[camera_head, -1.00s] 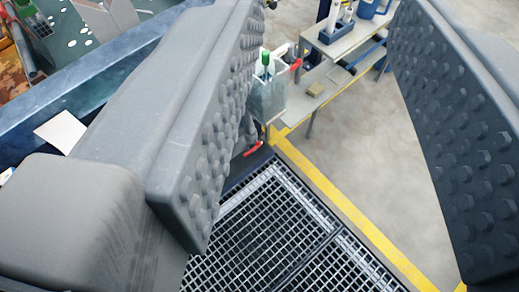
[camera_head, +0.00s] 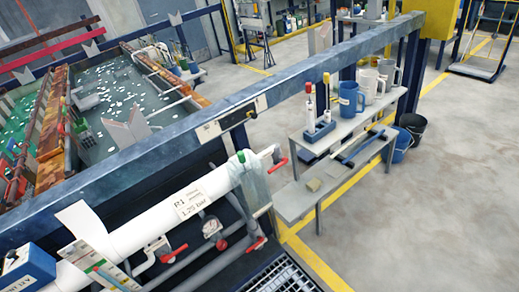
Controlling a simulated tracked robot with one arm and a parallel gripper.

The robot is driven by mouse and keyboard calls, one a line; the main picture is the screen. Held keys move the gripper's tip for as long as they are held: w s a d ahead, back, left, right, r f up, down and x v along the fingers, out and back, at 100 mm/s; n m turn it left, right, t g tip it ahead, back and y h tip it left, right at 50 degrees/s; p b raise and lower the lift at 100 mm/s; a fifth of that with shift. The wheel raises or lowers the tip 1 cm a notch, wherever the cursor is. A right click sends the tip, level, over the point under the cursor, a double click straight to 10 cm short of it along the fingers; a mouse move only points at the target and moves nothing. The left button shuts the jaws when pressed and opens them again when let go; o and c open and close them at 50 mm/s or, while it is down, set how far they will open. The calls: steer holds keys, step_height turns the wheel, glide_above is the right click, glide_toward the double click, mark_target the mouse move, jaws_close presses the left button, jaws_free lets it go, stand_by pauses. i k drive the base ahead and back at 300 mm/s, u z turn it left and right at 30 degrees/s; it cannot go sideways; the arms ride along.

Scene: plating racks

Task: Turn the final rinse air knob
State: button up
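My gripper is not in view now. A white pipe (camera_head: 130,234) runs along the near side of the tank frame, with a label (camera_head: 190,204) reading R1 and 1.25 bar. Below it are a small gauge (camera_head: 211,228), a red lever handle (camera_head: 257,243) and a small red part (camera_head: 173,254). Another red lever handle (camera_head: 280,165) is at the pipe's right end, beside a green-topped part (camera_head: 241,157). I cannot tell which of these, if any, is the final rinse air knob.
A long blue-grey beam (camera_head: 290,88) crosses above the pipe. Tanks of liquid (camera_head: 115,85) lie behind it. A two-level bench (camera_head: 340,133) holds jugs and a bottle rack. Buckets (camera_head: 412,128) stand beside it. Open floor (camera_head: 440,220) lies to the right; grating (camera_head: 283,277) is at the bottom.

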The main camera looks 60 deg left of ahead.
mark_target(222, 244)
steer(key=z, duration=0.7)
steer(key=i, duration=0.7)
steer(key=u, duration=3.05)
